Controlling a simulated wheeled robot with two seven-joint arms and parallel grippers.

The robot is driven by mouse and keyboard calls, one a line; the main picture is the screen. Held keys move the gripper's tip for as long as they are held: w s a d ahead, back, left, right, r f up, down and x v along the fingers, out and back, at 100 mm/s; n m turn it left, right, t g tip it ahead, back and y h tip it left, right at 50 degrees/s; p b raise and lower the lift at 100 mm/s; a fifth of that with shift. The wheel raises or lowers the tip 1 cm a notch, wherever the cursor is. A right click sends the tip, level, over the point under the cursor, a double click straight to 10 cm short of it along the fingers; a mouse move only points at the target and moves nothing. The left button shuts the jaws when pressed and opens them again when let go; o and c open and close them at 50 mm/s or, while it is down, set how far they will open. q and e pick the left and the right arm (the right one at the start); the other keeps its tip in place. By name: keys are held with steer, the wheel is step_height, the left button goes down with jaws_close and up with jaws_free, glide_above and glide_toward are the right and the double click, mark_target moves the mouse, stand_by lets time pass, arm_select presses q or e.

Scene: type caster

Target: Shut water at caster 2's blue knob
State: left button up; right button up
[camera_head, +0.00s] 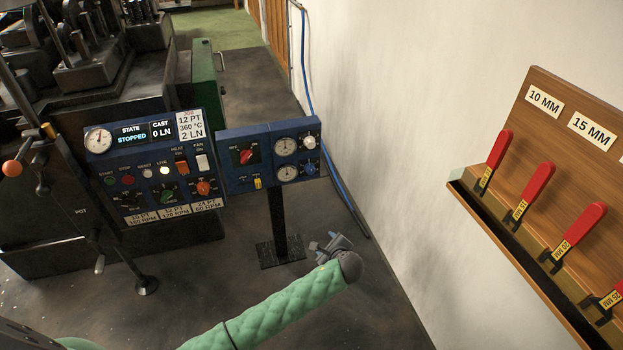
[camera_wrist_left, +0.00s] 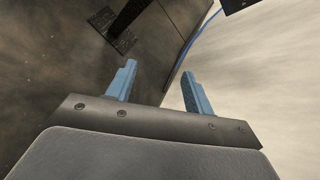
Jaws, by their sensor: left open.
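The blue knob (camera_head: 310,169) is on the lower right of the small blue panel (camera_head: 238,184), beside a round gauge and below a white knob (camera_head: 310,142). The panel stands on a black post with a square foot. My left gripper (camera_head: 325,243) is open and empty, below the panel and a little to the right of the post, apart from the knob. In the left wrist view its two blue fingers (camera_wrist_left: 155,85) are spread with nothing between them. The knob cannot be made out in the left wrist view. My right gripper is not in view.
A larger control panel (camera_head: 150,165) with a screen reading STOPPED stands left of the small panel. A white wall (camera_head: 390,120) with a blue hose (camera_head: 340,185) runs close on the right. A wooden rack (camera_head: 575,150) with red-handled tools hangs there. Bare floor lies around the post.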

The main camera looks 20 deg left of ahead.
arm_select(q)
steer(key=w+a+r+m+t+y+b, duration=0.1)
steer(key=w+a+m, duration=0.15)
steer(key=w, duration=0.25)
steer(key=w+a+r+m+t+y+b, duration=0.1)
steer(key=w+m+t, duration=0.15)
steer(key=w, duration=0.35)
steer(key=m+t+y+b, duration=0.1)
steer(key=m+t, duration=0.1)
steer(key=m, duration=0.3)
glide_toward(311, 172)
steer(key=x, duration=0.3)
steer(key=shift+b+x, duration=0.3)
steer(key=shift+x, duration=2.95)
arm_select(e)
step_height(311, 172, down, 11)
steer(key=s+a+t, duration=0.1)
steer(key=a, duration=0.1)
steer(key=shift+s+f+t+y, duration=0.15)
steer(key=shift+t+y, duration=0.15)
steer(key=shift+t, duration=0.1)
arm_select(q)
steer(key=shift+f, duration=0.1)
steer(key=c, duration=1)
